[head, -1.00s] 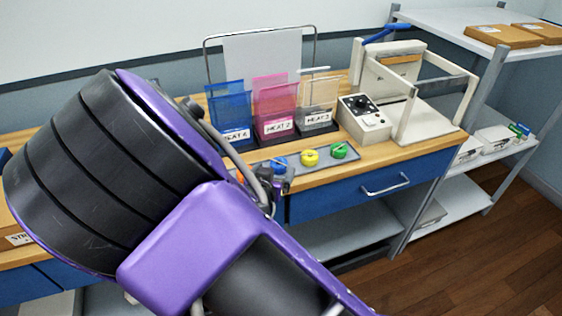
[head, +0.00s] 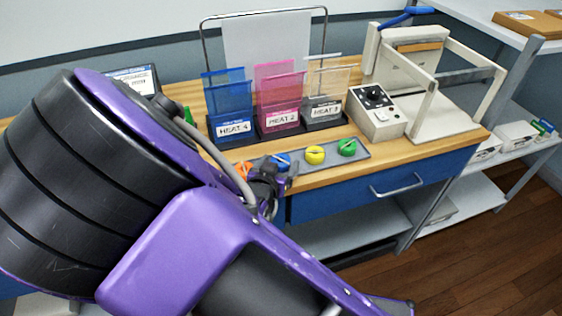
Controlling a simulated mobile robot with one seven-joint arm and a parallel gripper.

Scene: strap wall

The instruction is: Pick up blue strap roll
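The blue strap roll (head: 281,161) lies on a grey tray (head: 368,152) on the wooden bench, to the left of a yellow roll (head: 315,155) and a green roll (head: 347,147). An orange roll (head: 243,169) shows at the tray's left end, partly behind my arm. My gripper (head: 277,177) is close to the blue roll, on its near side in the picture. The gripper is small and partly hidden by my purple and black arm. Whether its fingers touch the roll, or how far apart they are, I cannot tell.
A control box (head: 377,112) and a white frame press (head: 440,110) stand to the right. A blue drawer (head: 385,187) lies below the bench edge. A grey shelf unit (head: 528,80) is at the far right.

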